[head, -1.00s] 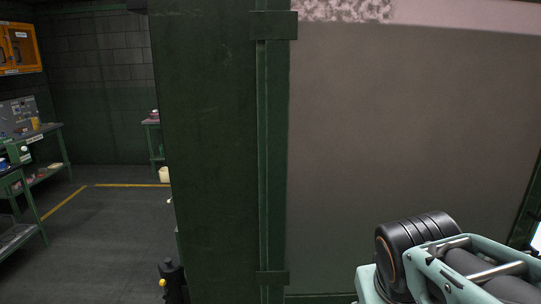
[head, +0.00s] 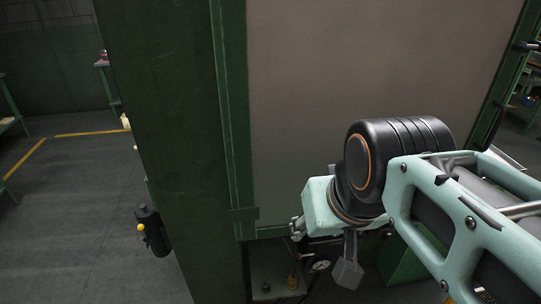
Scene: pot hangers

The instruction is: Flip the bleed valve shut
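I cannot make out the bleed valve for certain. My arm, teal and black, reaches in from the right and hides part of this area.
A tall green cabinet frame (head: 165,130) stands in front, with a large grey-brown panel (head: 340,75). A black cylinder (head: 153,230) with a yellow part is at the frame's left side. Open floor (head: 70,240) with a yellow line lies left. Shelving stands at far right.

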